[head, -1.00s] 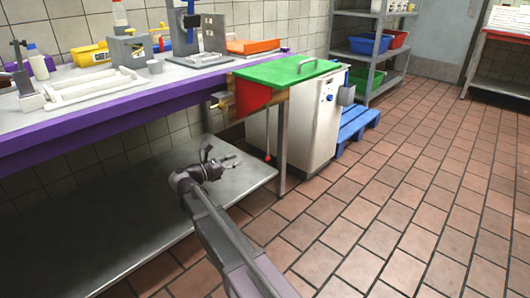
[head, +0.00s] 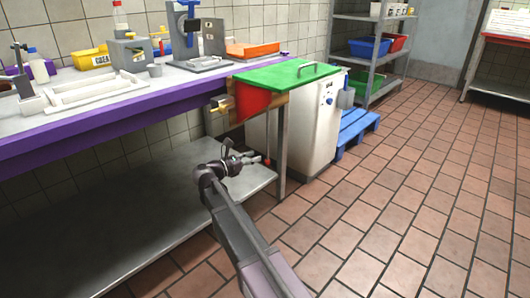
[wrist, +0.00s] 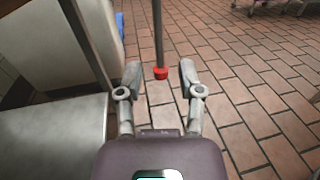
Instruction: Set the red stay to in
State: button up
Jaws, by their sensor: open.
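A thin grey rod with a red tip (wrist: 161,73) hangs down in the wrist view, and the tip appears between my open fingers (wrist: 159,80). I cannot tell its exact depth from them. In the head view the red tip (head: 267,162) is close to the end of my gripper (head: 258,157), beneath the bench's right end. No finger is seen closed on the rod. A red curved panel (head: 252,101) sits under the green top (head: 280,75), above my gripper.
A steel lower shelf (head: 150,215) lies left of my gripper, and a bench leg (head: 283,150) stands to its right. A white cabinet (head: 312,125) is behind. A brass fitting (head: 222,104) juts from the bench end. Tiled floor (head: 400,200) is open at right.

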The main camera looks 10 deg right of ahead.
aim_at(267, 160)
jog(key=shift+x, duration=3.3)
grip_shut()
